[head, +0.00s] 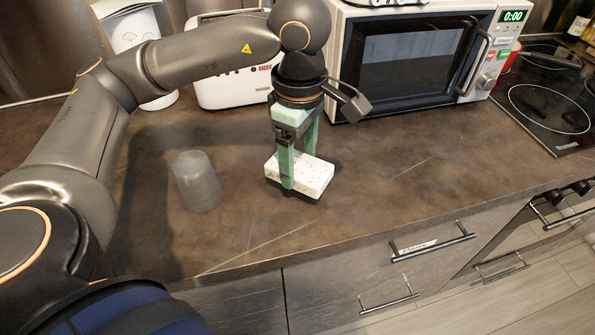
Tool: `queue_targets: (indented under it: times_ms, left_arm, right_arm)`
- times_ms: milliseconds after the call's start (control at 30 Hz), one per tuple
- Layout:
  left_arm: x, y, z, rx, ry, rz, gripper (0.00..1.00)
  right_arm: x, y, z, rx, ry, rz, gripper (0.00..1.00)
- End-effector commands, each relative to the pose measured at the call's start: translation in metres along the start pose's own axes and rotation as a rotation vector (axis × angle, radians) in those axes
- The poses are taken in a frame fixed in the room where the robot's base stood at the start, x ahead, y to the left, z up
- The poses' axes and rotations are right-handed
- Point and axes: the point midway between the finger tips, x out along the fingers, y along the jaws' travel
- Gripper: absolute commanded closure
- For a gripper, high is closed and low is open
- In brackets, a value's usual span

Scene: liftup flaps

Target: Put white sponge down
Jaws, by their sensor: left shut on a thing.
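The white sponge (316,178) is a pale speckled block in the middle of the head view, low over the dark countertop. My left gripper (299,180) points down from above and is shut on the sponge, with one green finger on its near side and the other behind it. A dark shadow lies along the sponge's lower edge; I cannot tell if it touches the counter. My right gripper is not in view.
A translucent grey cup (197,182) stands on the countertop (390,185) left of the sponge. A white toaster (232,88) and a microwave (415,60) stand behind. A cooktop (545,105) is at the right. The counter right of the sponge is clear.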

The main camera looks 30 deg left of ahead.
Motion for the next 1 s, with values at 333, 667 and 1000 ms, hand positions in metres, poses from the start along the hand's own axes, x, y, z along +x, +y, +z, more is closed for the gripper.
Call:
queue_targets:
  times_ms: [333, 667, 1000]
  left_arm:
    - [0.036, 0.006, -0.008, -0.001, 0.001, -0.003, 0.87]
    - [0.043, 0.007, -0.007, -0.001, 0.000, 0.000, 0.87]
    - [0.045, 0.007, -0.007, -0.001, 0.000, 0.000, 0.02]
  right_arm:
    - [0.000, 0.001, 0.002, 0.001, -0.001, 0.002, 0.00]
    - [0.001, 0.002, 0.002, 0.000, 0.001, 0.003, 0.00]
    - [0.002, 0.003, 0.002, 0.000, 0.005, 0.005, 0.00]
